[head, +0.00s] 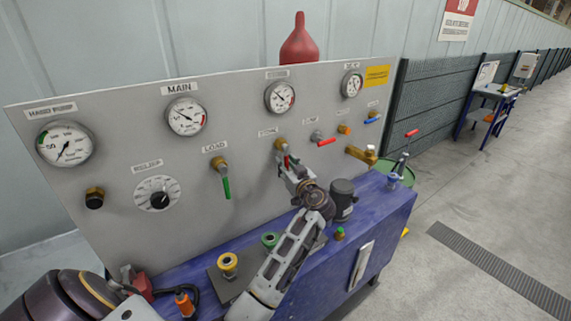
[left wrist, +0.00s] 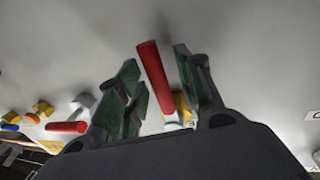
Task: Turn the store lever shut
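The store lever, a red handle (left wrist: 155,80) on a brass valve (head: 281,145), is in the middle of the panel under a small label that is hard to read. My left gripper (head: 288,163) is at this valve and hides much of the lever in the head view. In the left wrist view the left gripper (left wrist: 159,62) is open, with one green-padded finger on each side of the red handle. Gaps show on both sides, so the fingers are not closed on it. My right gripper is not in view.
The grey panel (head: 120,120) carries gauges and other valves: a green load lever (head: 226,187) to the left, another red lever (head: 326,142) and a blue one (head: 372,120) to the right. Below is a blue bench (head: 385,215) with fittings and a dark cylinder (head: 343,196).

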